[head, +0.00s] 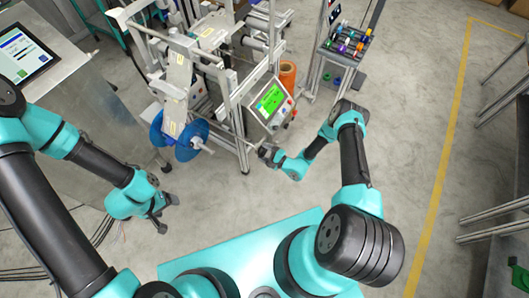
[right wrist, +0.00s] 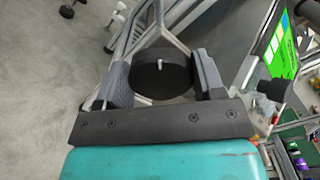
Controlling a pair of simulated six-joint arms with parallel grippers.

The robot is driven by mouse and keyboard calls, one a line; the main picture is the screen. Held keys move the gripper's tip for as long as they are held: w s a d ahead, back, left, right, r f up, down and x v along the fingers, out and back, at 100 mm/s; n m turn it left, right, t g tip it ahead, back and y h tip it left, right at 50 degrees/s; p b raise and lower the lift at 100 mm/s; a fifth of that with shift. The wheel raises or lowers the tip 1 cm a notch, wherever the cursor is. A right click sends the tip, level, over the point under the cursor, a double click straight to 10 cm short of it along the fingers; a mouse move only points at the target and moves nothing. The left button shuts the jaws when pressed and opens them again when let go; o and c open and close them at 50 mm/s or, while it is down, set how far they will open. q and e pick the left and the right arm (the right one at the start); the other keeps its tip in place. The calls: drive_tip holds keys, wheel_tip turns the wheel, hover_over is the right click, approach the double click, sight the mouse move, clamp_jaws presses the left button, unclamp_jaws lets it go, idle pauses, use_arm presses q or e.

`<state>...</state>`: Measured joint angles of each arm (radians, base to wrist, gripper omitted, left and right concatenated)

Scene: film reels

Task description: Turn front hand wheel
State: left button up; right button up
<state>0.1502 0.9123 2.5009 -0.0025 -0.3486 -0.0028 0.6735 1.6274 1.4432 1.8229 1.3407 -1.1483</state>
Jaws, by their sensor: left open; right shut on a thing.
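The front hand wheel (right wrist: 162,72) is a black round knob with a small light pin at its centre. In the right wrist view it sits between the two grey fingers of my right gripper (right wrist: 160,82), which is shut on it. In the head view my right gripper (head: 266,153) is at the front of the machine, below the screen panel; the wheel is too small and covered there to make out. My left gripper (head: 167,212) is open and empty, low at the left, apart from the machine.
The machine's metal frame (head: 240,105) carries a green-screen panel (head: 270,101) close above my right gripper. Blue reels (head: 190,141) are at its left and an orange roll (head: 288,75) is behind. A rack (head: 347,42) stands at the back.

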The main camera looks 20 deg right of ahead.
idle(0.3)
drive_tip(key=o, duration=0.9)
drive_tip(key=v, duration=1.7)
drive_tip(key=shift+s+d, duration=0.15)
drive_tip(key=shift+s, duration=0.05)
